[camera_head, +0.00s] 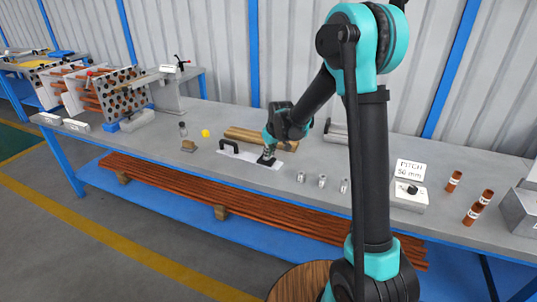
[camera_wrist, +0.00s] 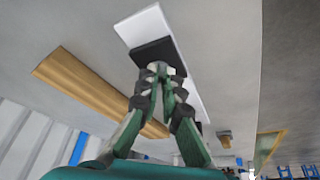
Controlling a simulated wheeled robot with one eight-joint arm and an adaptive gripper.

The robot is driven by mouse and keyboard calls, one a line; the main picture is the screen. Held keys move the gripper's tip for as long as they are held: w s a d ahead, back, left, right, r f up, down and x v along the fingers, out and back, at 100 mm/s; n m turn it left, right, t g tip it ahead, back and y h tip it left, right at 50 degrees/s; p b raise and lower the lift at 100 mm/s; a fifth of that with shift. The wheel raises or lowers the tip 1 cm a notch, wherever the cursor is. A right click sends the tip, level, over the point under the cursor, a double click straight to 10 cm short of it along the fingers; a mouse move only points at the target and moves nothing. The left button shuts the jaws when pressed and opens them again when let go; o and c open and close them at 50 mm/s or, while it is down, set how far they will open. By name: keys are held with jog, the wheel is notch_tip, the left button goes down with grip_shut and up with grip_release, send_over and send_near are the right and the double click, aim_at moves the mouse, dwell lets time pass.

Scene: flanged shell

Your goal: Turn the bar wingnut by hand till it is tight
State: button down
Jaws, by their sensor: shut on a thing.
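My gripper (camera_head: 267,157) is over the right end of a white plate (camera_head: 236,154) on the bench. In the wrist view my gripper (camera_wrist: 160,80) points at a dark block (camera_wrist: 155,52) on the white plate (camera_wrist: 143,25). Its two fingers are closed in on the bar wingnut, of which only a small pale part (camera_wrist: 157,67) shows between the fingertips. The fingers hide the rest of the wingnut, and I cannot tell how its bar is turned. A black handle (camera_head: 229,147) stands on the left part of the plate.
A sign reading "PITCH 50 mm" (camera_head: 410,169) and copper-coloured cylinders (camera_head: 473,214) are farther right. A small brown block (camera_head: 189,146) and a yellow piece (camera_head: 206,133) are left.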

jog(key=shift+s+a+m+h, duration=0.15)
jog(key=shift+m+h, duration=0.15)
jog(key=shift+m, duration=0.5)
jog(key=shift+w+a+m+h, duration=0.15)
jog(key=shift+m+h, duration=0.15)
jog(key=shift+m, duration=0.5)
jog(key=shift+s, duration=0.1)
jog(key=c, duration=1.7)
grip_release()
jog(key=shift+f, duration=0.1)
jog(key=v, duration=1.2)
jog(key=shift+s, duration=0.15)
